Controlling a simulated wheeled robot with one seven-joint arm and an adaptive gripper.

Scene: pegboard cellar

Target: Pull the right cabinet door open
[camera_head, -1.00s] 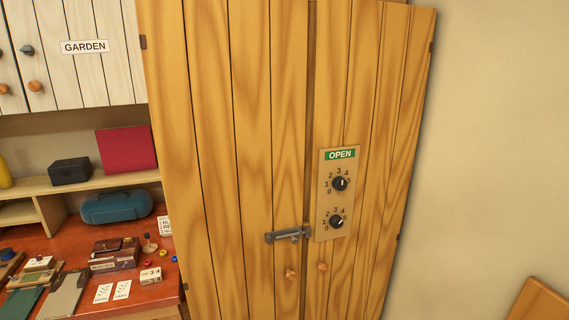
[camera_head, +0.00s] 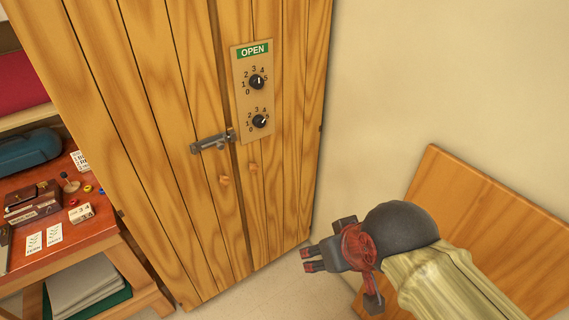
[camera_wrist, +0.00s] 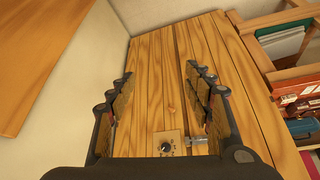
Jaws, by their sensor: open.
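The wooden cabinet's right door (camera_head: 292,130) is shut, flush with the left door (camera_head: 165,110). A small round wooden knob (camera_head: 253,168) sits low on the right door. A matching knob (camera_head: 224,180) is on the left door. A metal bolt (camera_head: 210,142) lies across the left door up to the seam; I cannot tell whether it crosses. My gripper (camera_head: 310,259) is open and empty, right of and apart from the cabinet in the head view. In the wrist view, my open fingers (camera_wrist: 160,78) frame the doors, with one knob (camera_wrist: 171,109) between them.
A panel (camera_head: 252,92) with two dials and a green OPEN label is on the right door. A wooden board (camera_head: 450,180) leans by the right wall. A red-topped bench (camera_head: 105,232) with small objects stands left. Floor shows between cabinet and board.

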